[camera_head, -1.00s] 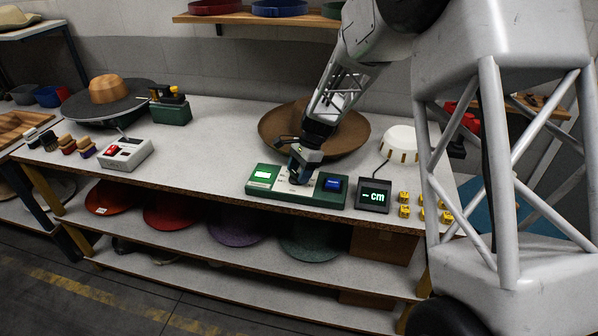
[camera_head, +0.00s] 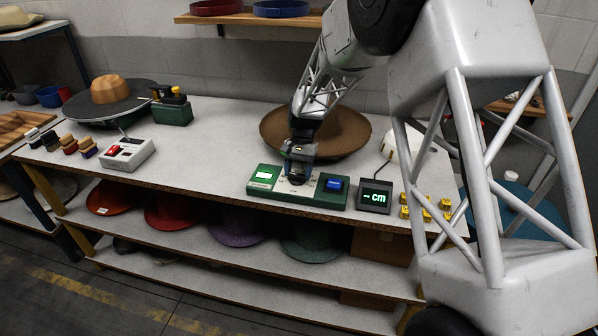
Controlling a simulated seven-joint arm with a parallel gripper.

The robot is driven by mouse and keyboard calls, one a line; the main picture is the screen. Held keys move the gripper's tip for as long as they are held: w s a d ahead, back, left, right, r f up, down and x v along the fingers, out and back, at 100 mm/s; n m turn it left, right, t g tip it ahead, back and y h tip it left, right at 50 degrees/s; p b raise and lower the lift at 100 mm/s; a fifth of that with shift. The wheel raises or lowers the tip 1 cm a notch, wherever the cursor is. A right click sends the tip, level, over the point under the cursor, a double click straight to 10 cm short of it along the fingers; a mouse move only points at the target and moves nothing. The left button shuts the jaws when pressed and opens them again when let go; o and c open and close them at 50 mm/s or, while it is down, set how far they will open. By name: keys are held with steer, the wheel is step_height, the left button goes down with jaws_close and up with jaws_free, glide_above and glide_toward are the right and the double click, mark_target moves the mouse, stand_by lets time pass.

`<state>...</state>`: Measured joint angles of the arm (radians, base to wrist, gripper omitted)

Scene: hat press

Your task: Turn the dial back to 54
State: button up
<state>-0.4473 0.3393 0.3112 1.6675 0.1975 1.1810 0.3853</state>
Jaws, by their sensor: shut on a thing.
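A green control panel (camera_head: 262,190) lies near the front edge of the white table. It has a pale lit screen (camera_head: 265,175) at its left end and a blue button (camera_head: 333,185) at its right end. My gripper (camera_head: 296,178) points down over the pale middle of the panel, between screen and button. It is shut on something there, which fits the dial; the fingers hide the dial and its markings. The screen's number is too small to read. A display (camera_head: 375,197) right of the panel reads "- cm" in green.
A brown hat (camera_head: 350,130) lies behind my gripper. Several yellow blocks (camera_head: 428,214) sit right of the display. A white box with a red switch (camera_head: 126,154) stands to the left. The table between that box and the panel is clear.

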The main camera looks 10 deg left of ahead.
steer(key=shift+a+n+h, duration=0.15)
steer(key=shift+n+h, duration=0.55)
steer(key=shift+n, duration=1.1)
steer(key=o, duration=0.9)
steer(key=shift+v, duration=3.9)
steer(key=shift+s+r, duration=0.1)
